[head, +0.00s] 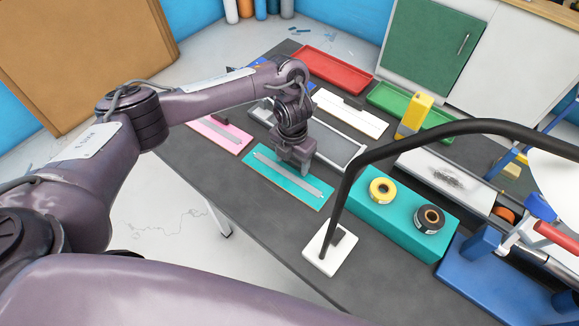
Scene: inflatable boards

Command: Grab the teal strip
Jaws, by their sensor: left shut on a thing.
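The teal strip (268,174) is a flat teal board with a grey bar (289,175) along it. It lies on the dark table near its front edge. My left gripper (303,169) points down at the strip's far long edge and is shut on it. The strip looks flat on or very close to the table; I cannot tell whether there is a gap. The fingertips are small and partly hidden by the gripper body. My right gripper is not in view.
A pink board (218,134) lies left of the strip, and a grey tray (335,140) behind it. A teal box (392,212) with tape rolls stands to the right. A black lamp arm (345,185) rises from a white base (331,246).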

